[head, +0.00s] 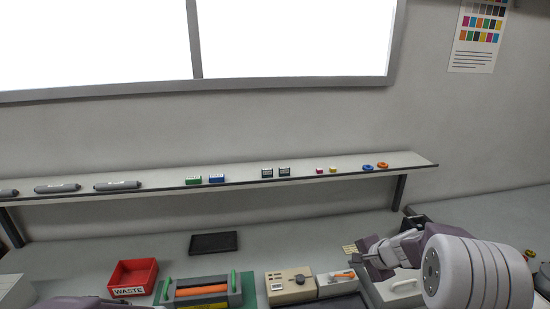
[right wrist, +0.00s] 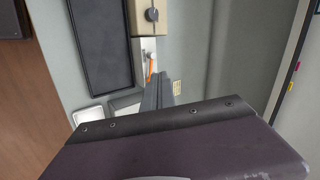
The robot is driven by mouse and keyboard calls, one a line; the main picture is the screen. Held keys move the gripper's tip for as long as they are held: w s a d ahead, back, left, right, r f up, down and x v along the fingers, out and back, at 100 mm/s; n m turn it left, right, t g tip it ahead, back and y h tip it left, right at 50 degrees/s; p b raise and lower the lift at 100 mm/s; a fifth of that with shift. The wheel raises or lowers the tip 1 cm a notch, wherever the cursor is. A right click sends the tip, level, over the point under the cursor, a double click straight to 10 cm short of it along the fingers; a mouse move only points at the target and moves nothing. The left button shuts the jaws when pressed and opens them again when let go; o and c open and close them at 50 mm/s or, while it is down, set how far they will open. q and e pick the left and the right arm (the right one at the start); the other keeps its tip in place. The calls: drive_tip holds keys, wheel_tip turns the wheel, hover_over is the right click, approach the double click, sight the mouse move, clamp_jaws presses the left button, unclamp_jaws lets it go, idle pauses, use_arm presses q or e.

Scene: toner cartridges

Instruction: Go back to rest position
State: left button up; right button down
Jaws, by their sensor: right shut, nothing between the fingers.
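My right gripper (head: 368,256) is at the right end of the workbench, above a light tray, with my arm coming in from the right. It is shut with nothing between its fingers. In the right wrist view its closed fingers (right wrist: 160,90) point away from the camera over the bench. Only a sliver of my left arm (head: 85,302) shows at the bottom left edge; its gripper is out of the picture.
A red WASTE bin (head: 133,278), a green-handled unit with an orange roller (head: 202,291), a beige box (head: 289,286) and a dark flat tray (head: 213,243) are on the bench. A wall shelf (head: 240,181) holds cartridges and small coloured parts. Bench behind the beige box is clear.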

drive_tip(key=s+a+f+n+g, duration=0.35)
drive_tip(key=s+a+n, duration=0.65)
drive_tip(key=s+a, duration=0.55)
use_arm(q)
drive_tip(key=shift+s+a, duration=0.2)
use_arm(e)
drive_tip(key=s+d+f+n+g+h, duration=0.1)
drive_tip(key=s+d+n, duration=0.3)
drive_tip(key=s, duration=0.4)
drive_tip(key=shift+s+d+f+g+h, duration=0.2)
drive_tip(key=shift+s+f+g+h, duration=0.1)
drive_tip(key=shift+f+g, duration=0.45)
use_arm(q)
drive_tip(key=shift+d, duration=0.1)
use_arm(e)
drive_tip(key=shift+w+d, duration=0.1)
